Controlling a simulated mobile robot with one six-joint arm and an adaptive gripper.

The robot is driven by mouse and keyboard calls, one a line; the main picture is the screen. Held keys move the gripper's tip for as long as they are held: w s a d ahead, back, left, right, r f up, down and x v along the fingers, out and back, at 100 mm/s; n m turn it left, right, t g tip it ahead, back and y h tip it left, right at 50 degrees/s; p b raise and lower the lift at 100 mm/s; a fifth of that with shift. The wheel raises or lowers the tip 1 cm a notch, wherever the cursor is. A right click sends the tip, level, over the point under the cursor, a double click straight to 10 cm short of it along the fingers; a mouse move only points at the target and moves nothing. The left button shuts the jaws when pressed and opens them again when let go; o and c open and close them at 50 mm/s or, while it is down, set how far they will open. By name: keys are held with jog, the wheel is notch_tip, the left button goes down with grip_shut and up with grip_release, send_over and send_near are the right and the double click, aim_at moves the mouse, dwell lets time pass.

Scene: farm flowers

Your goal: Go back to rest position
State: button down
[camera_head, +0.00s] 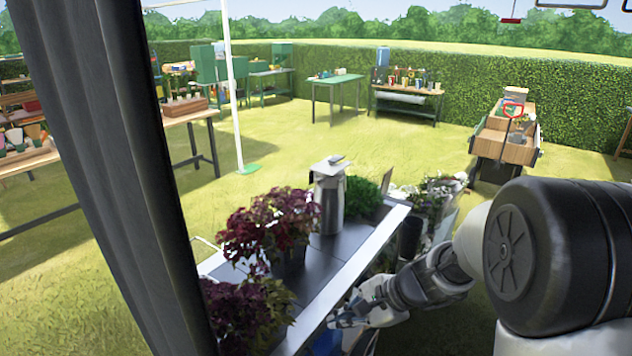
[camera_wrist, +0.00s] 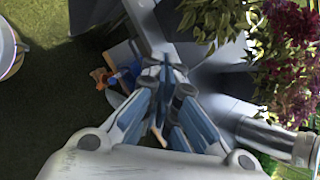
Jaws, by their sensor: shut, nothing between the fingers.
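My gripper (camera_head: 350,318) is in the lower middle of the head view, beside the right edge of the plant table (camera_head: 352,262). In the wrist view my gripper (camera_wrist: 168,75) fills the middle, its fingers closed together with nothing between them. The table edge shows behind the fingertips there. My arm comes in from the right in the head view and hides part of the ground.
The table bears purple-leaved plants (camera_head: 268,228), a metal canister (camera_head: 330,198) and a green plant (camera_head: 362,197). White-flowered plants (camera_head: 436,190) stand beyond it. A wooden cart (camera_head: 503,135) is farther off. Open grass (camera_head: 330,145) lies behind the table. A bucket (camera_wrist: 8,48) stands at left in the wrist view.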

jog(key=s+d+r+n+h, duration=0.2)
jog(key=s+r+n, duration=0.2)
jog(key=s, duration=0.4)
jog(key=s+d+r+n+t+h, duration=0.1)
jog(key=s+d+r+n+h, duration=0.2)
jog(key=s, duration=0.6)
jog(key=s+d+r+n+h, duration=0.2)
jog(key=s+d+r+n, duration=0.1)
jog(key=s+r+n, duration=0.3)
jog(key=shift+s+r+n, duration=0.25)
jog(key=shift+s+n, duration=0.45)
jog(key=shift+s, duration=0.45)
jog(key=shift+d, duration=0.1)
